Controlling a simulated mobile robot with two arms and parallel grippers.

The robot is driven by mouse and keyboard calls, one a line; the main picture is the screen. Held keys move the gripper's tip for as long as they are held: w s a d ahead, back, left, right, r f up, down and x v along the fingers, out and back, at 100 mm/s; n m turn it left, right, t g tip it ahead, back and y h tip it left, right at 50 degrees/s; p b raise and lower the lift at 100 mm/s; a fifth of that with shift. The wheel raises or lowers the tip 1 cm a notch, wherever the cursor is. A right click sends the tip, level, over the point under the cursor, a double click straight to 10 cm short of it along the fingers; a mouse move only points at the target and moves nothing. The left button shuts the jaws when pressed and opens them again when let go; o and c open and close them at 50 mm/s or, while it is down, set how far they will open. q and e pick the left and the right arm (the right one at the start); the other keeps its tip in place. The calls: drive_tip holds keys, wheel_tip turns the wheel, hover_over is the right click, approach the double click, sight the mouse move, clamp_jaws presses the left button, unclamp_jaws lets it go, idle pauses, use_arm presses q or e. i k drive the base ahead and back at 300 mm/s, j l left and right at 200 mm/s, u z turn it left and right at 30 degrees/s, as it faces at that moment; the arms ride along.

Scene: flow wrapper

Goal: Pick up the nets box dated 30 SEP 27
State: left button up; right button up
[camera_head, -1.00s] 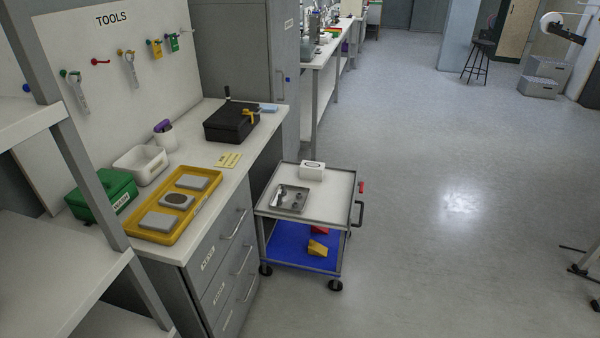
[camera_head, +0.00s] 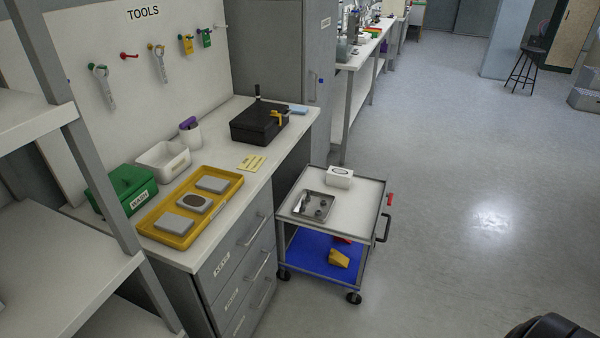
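No box with a readable date of 30 SEP 27 shows in the head view. A small white box (camera_head: 339,178) with a dark oval on its top sits on the cart's upper shelf; I cannot read any date on it. Neither of my grippers can be made out. A dark rounded shape (camera_head: 552,328) shows at the bottom right edge, and I cannot tell what it is.
The cart (camera_head: 352,205) holds a metal tray (camera_head: 314,206) with small parts. Left of it, a workbench (camera_head: 222,244) bears a yellow tray (camera_head: 165,236), green box (camera_head: 123,184), white bin (camera_head: 163,160) and black case (camera_head: 257,125). A grey-framed shelf (camera_head: 75,255) stands near left.

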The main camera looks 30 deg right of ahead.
sight(340, 178)
drive_tip(key=i+l+u, duration=0.1)
drive_tip(key=l+u, duration=0.4)
drive_tip(key=l, duration=0.8)
drive_tip(key=k+l+u, duration=0.1)
drive_tip(key=l+u, duration=0.4)
drive_tip(key=l, duration=0.7)
